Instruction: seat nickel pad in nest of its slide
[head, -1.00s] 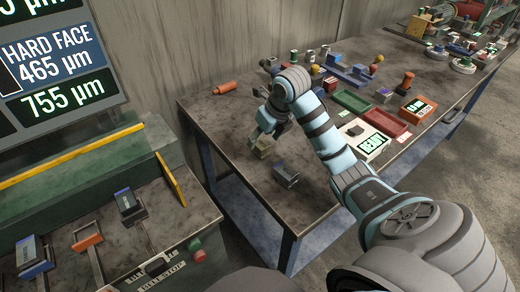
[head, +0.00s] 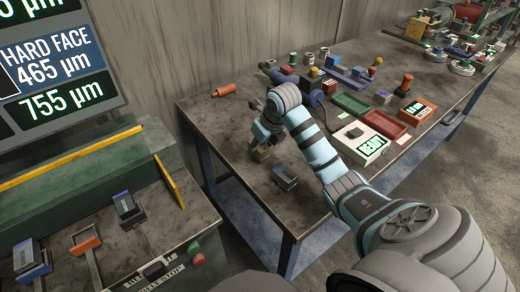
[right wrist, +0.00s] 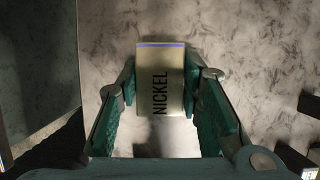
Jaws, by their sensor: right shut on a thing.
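The nickel pad (right wrist: 162,80) is a pale block marked NICKEL with a blue strip along one edge. In the right wrist view it sits between the two fingers of my right gripper (right wrist: 164,92), which is shut on it. In the head view my right gripper (head: 262,142) and the pad (head: 259,154) are at the table's near left part; the fingers partly hide the pad. My left gripper is out of view.
A dark grey block (head: 285,177) lies on the table (head: 228,127) near the pad. An orange cylinder (head: 224,90) lies at the back. Trays and a READY box (head: 362,145) stand farther right.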

